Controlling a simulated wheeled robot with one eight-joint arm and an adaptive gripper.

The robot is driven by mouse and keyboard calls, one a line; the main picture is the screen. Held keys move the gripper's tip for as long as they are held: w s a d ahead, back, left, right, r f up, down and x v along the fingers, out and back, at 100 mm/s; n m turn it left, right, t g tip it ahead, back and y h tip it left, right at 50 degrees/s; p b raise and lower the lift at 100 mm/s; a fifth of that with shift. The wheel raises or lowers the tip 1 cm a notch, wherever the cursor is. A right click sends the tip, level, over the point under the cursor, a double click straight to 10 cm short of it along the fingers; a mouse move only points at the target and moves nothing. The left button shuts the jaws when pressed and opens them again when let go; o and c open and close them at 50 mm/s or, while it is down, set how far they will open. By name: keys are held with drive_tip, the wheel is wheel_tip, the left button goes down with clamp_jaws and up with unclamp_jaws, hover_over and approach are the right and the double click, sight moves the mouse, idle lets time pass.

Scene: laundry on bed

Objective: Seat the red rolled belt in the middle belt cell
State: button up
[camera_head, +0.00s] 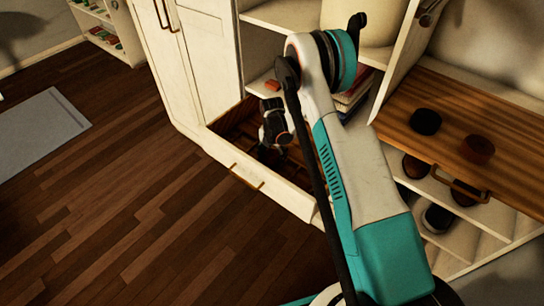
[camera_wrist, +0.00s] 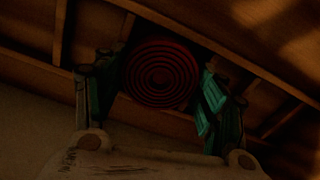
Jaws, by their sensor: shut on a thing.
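The red rolled belt (camera_wrist: 160,73) is a coil of dark red rings, seen end-on in the wrist view. My gripper (camera_wrist: 157,88) is shut on it, with a teal-padded finger at either side. In the head view my gripper (camera_head: 272,150) points down into the open drawer (camera_head: 262,183), and the belt is hidden there. Wooden dividers (camera_wrist: 225,53) form cells around and beyond the belt in the wrist view. The belt appears over a dark cell between dividers. I cannot tell whether it touches the cell floor or which cell it is.
A black roll (camera_head: 425,121) and a dark reddish-brown roll (camera_head: 478,149) lie on a wooden surface (camera_head: 450,110) at right. Shoes (camera_head: 437,217) stand on shelves below it. Cabinet doors (camera_head: 200,50) rise behind the drawer.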

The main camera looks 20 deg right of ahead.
drive_tip(key=shift+r, duration=0.1)
drive_tip(key=o, duration=1.2)
drive_tip(key=shift+c, duration=0.2)
